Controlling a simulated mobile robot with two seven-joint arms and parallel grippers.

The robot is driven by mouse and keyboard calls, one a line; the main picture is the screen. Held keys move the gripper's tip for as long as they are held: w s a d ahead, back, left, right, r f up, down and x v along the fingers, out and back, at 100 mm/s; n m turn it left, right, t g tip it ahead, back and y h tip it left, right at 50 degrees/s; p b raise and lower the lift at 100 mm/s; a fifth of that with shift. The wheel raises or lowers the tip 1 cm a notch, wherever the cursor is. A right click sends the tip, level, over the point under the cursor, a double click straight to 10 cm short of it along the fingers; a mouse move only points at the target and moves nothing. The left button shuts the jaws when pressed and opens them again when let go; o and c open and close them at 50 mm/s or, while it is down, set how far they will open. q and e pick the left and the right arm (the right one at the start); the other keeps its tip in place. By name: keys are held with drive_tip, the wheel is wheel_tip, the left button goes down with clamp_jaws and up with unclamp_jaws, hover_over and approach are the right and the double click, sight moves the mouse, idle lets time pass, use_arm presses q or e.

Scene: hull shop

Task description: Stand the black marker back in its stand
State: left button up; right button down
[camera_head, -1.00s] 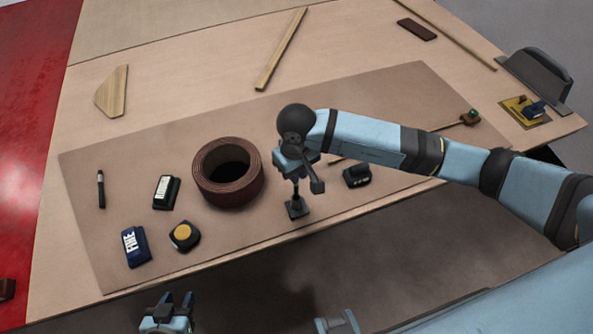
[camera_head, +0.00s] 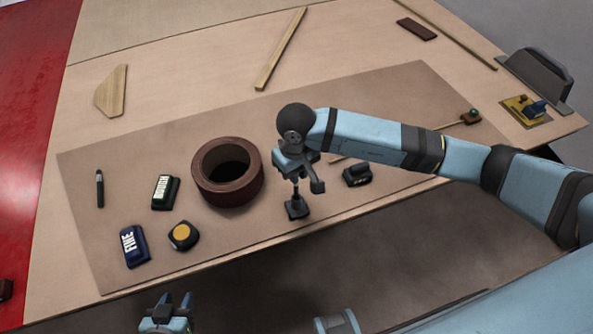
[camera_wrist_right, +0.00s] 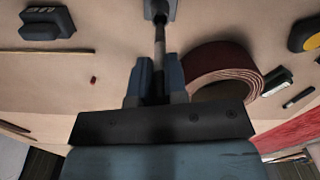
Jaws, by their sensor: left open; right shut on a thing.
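My right gripper (camera_head: 296,176) is over the front edge of the brown mat, shut on the thin dark marker (camera_head: 296,192), which points down. In the right wrist view the marker (camera_wrist_right: 160,45) runs out from between the two fingers (camera_wrist_right: 158,82) toward the stand (camera_wrist_right: 160,8). The small black stand (camera_head: 297,208) has a square base and is directly below the gripper. The marker's lower end meets the stand in the picture; I cannot tell how deep it sits. My left gripper (camera_head: 168,308) is open and empty, off the table at the bottom of the head view.
A brown abrasive roll (camera_head: 228,190) stands just left of the stand, and a black block (camera_head: 357,174) lies to its right. A dark pen-like stick (camera_head: 100,188), a green-black block (camera_head: 165,192), a blue block (camera_head: 134,246) and a tape measure (camera_head: 184,236) lie further left.

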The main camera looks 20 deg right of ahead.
drive_tip(key=shift+f, duration=0.1)
idle(0.4)
drive_tip(key=shift+f+b, duration=0.7)
drive_tip(key=shift+b, duration=0.6)
idle(0.9)
drive_tip(key=shift+f+b, duration=0.2)
drive_tip(key=shift+b, duration=0.7)
idle(1.1)
drive_tip(key=shift+f+b, duration=0.5)
drive_tip(key=shift+b, duration=0.25)
idle(0.3)
idle(0.4)
drive_tip(key=shift+f+b, duration=0.3)
drive_tip(key=shift+b, duration=0.4)
idle(0.3)
